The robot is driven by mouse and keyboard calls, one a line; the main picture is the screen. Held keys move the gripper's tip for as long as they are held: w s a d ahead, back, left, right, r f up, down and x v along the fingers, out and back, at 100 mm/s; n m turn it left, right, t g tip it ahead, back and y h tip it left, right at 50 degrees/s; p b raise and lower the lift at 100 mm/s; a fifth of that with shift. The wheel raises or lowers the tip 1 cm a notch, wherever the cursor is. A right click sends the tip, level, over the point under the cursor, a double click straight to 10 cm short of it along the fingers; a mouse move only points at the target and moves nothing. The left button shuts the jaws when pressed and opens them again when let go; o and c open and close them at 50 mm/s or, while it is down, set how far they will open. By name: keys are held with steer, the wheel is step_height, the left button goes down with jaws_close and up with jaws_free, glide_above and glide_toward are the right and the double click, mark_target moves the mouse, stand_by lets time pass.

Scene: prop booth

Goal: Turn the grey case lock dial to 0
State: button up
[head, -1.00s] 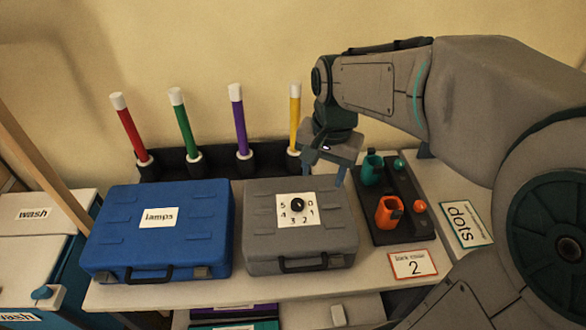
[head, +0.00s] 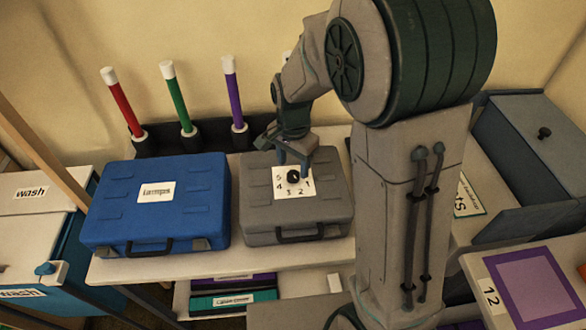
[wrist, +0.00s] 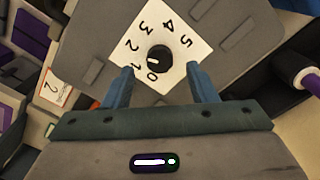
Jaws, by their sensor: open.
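The grey case (head: 325,208) lies shut on the table. On its lid is a white number plate (head: 280,188) with a black dial (head: 293,177) in the middle. In the wrist view the dial (wrist: 163,52) carries a small white mark that appears to point toward the 1 side; the exact reading is hard to tell. The digits 0 to 5 ring it, with 0 nearest my gripper. My gripper (wrist: 160,66) is open above the plate, its fingers apart on either side of the dial. In the head view my gripper (head: 293,164) hangs just over the dial; contact cannot be told.
A blue case (head: 190,205) labelled lamps stands close on the left. Red, green and purple sticks (head: 232,90) stand in dark holders behind. A grey-blue box (head: 525,150) is at the right. My arm hides the table right of the grey case.

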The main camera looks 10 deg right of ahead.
mark_target(293, 174)
steer(key=shift+f, duration=1.7)
steer(key=c, duration=1)
steer(key=shift+o, duration=0.2)
